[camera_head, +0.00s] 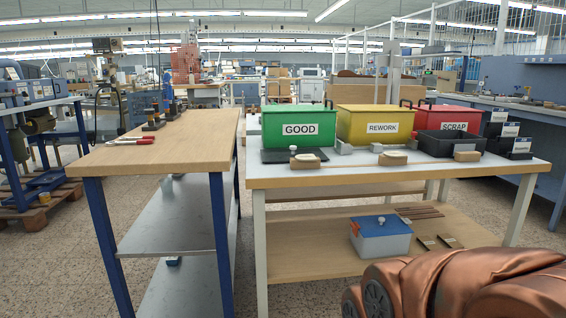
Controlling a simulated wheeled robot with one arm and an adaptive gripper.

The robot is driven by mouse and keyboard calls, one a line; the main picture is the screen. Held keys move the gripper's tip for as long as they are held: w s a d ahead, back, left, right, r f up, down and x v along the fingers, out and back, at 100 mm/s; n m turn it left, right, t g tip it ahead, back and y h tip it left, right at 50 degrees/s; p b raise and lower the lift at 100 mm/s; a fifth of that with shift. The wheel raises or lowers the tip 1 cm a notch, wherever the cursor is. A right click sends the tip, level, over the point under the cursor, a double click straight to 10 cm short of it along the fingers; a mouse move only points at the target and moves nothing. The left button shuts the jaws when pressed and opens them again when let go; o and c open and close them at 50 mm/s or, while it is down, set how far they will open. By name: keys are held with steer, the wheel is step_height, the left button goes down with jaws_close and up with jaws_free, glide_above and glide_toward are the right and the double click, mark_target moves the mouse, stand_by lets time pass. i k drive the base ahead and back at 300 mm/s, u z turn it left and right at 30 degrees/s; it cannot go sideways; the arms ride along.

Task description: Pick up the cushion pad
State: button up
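No object is clearly recognizable as the cushion pad. A flat dark pad (279,156) lies on the white-topped table (345,174), in front of the green GOOD bin; I cannot tell whether it is the cushion pad. Small wooden pieces with pale tops lie along the table's front: one on the left (305,160) with a white knob, one in the middle (393,158), and a plain block on the right (467,156). My gripper is not in view. A copper-coloured body, perhaps my arm, fills the lower right corner.
Green GOOD (299,114), yellow REWORK (374,126) and red SCRAP (452,117) bins stand along the table's back. A black tray (450,144) sits at right. A blue-lidded box (381,234) is on the lower shelf. A wooden bench (176,140) stands left, with red-handled pliers (131,140).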

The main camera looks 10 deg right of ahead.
mark_target(301, 157)
steer(key=u, duration=0.3)
steer(key=k, duration=0.4)
steer(key=u, duration=0.9)
steer(key=i, duration=1.55)
steer(key=z, duration=0.85)
